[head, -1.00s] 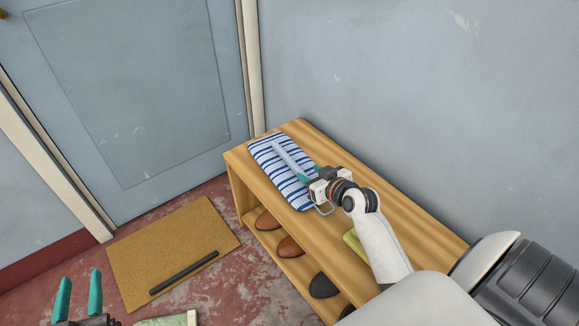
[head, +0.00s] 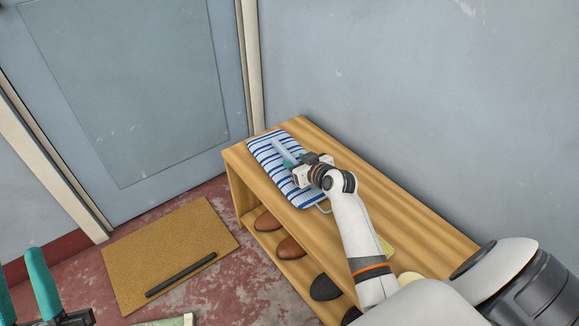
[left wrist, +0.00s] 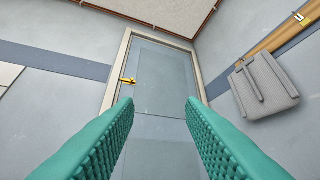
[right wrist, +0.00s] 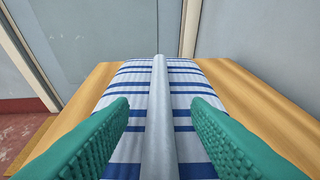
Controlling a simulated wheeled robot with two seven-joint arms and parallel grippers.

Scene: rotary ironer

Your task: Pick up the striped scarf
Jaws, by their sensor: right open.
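The striped scarf (head: 265,150), white with blue stripes, lies folded flat on the left end of a wooden shoe bench. It also shows in the right wrist view (right wrist: 130,95). A pale grey raised strip (right wrist: 158,130) runs lengthwise along its middle. My right gripper (head: 291,161) is over the scarf; its teal fingers are open, one on each side of the strip. The picture does not show clearly whether they touch the cloth. My left gripper (head: 22,275) is at the lower left of the head view, away from the bench. In the left wrist view its fingers (left wrist: 160,105) are apart and empty.
The wooden bench (head: 310,135) stands against the grey wall, with several shoes (head: 290,247) on its lower shelf. A brown doormat (head: 160,240) with a dark bar (head: 180,274) lies before the door (head: 120,90).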

